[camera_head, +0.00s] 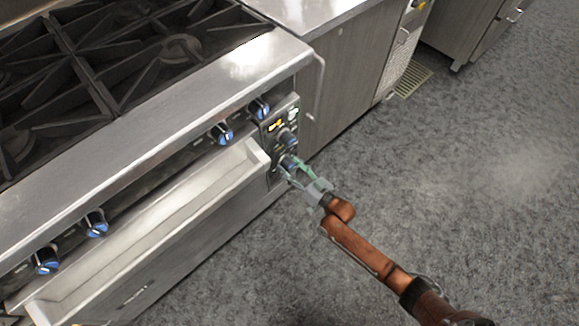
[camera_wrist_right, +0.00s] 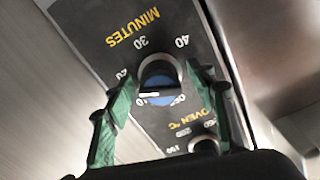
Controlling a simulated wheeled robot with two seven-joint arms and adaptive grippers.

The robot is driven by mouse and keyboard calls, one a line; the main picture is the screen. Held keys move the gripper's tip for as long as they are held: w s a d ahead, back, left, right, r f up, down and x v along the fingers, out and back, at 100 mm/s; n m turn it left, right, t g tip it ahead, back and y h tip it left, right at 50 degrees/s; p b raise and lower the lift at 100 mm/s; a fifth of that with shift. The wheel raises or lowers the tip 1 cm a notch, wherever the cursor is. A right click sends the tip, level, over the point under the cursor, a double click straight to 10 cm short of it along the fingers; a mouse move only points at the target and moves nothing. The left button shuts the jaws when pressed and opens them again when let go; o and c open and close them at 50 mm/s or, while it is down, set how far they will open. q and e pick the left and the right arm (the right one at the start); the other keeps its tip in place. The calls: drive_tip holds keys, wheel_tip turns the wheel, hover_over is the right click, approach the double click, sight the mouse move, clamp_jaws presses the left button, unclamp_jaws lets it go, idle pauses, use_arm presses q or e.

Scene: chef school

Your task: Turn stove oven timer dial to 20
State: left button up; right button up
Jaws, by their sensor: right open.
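The timer dial (camera_wrist_right: 158,82) is a dark knob with a blue face and a white pointer line, under the yellow word MINUTES in the right wrist view. Its pointer points left, close to the 10 mark. The labels 20, 30 and 40 run around it, and OFF sits at its lower right. In the head view, the dial (camera_head: 288,161) is low on the stove's control panel. My right gripper (camera_head: 297,172) is open at the panel. In the right wrist view, its green fingers (camera_wrist_right: 158,90) stand on either side of the dial; contact is unclear. My left gripper is out of view.
An oven temperature dial (camera_wrist_right: 203,145) is close to the right finger. Several blue-faced burner knobs (camera_head: 96,223) line the stove front. A long pale front ledge or handle (camera_head: 150,222) juts out left of the panel. The grey floor (camera_head: 480,190) is clear to the right.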

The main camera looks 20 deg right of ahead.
sight(293, 168)
drive_tip(key=v, duration=1.2)
drive_tip(key=shift+n, duration=0.6)
drive_tip(key=p+x, duration=0.5)
drive_tip(key=p, duration=0.1)
drive_tip(key=shift+w+r+p, duration=0.15)
drive_tip(key=shift+w+p, duration=0.05)
drive_tip(key=shift+p, duration=0.2)
drive_tip(key=b+x, duration=0.1)
drive_tip(key=x, duration=0.2)
drive_tip(key=b+x, duration=0.1)
drive_tip(key=x, duration=0.1)
drive_tip(key=shift+w+a+f, duration=0.2)
drive_tip(key=shift+w+f, duration=0.05)
drive_tip(key=shift+w, duration=0.1)
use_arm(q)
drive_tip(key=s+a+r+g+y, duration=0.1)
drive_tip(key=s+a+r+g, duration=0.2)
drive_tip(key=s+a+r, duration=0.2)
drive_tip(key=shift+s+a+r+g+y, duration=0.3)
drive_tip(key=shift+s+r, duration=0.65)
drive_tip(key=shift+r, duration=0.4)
use_arm(e)
drive_tip(key=shift+w+a+r, duration=0.15)
drive_tip(key=shift+w+r, duration=0.05)
drive_tip(key=shift+w, duration=0.3)
